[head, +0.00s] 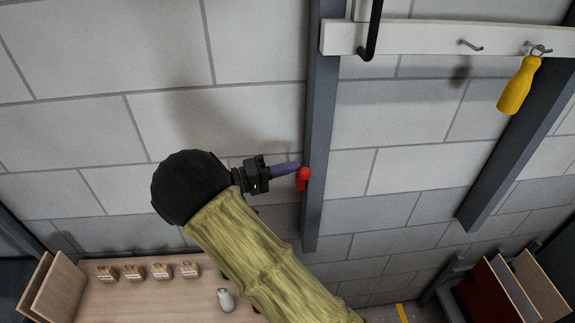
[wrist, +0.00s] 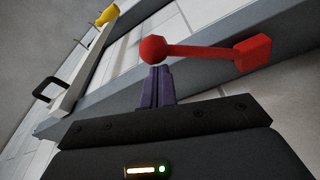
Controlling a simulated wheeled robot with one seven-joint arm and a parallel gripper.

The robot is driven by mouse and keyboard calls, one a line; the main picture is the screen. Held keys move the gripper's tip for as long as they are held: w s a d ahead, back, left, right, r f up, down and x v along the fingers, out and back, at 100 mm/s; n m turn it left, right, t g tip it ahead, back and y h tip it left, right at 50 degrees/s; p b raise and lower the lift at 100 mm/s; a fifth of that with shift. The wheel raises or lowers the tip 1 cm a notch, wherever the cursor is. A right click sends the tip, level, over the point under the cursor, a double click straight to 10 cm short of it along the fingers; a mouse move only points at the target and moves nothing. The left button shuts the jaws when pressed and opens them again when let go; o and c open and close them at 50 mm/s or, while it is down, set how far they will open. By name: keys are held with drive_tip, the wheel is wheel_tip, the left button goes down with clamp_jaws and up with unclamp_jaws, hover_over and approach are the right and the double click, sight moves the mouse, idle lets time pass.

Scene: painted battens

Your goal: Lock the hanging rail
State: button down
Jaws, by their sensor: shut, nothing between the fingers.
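The hanging rail (head: 400,37) is a pale board mounted across the dark grey upright posts at the upper right of the head view. It also shows at the left of the wrist view (wrist: 72,100). A red lever (head: 303,180) sits on the left post (head: 318,120), well below the rail. In the wrist view the lever (wrist: 205,50) has a round knob at one end and a block at the other, and lies nearly level across the picture. My gripper (head: 297,165) is shut and empty, its purple fingertips (wrist: 157,68) right at the knob. I cannot tell whether they touch it.
A black hook (head: 373,30) and a yellow-handled tool (head: 518,88) hang on the rail. A wooden bench (head: 130,300) below carries several small blocks and a grey object (head: 226,300). Boards (head: 530,285) stand at the lower right. The wall left of the post is clear.

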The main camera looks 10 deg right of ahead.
drive_tip(key=shift+s+f, duration=0.15)
drive_tip(key=shift+s, duration=0.05)
drive_tip(key=s+f+m+g+h, duration=0.2)
drive_tip(key=s+f+m, duration=0.4)
drive_tip(key=f+m, duration=0.6)
drive_tip(key=shift+s+f+m+g, duration=0.15)
drive_tip(key=shift+m+g, duration=0.45)
drive_tip(key=shift+m, duration=1.3)
drive_tip(key=a+r, duration=0.1)
drive_tip(key=a, duration=1)
drive_tip(key=shift+a+r, duration=0.2)
drive_tip(key=shift+a, duration=0.1)
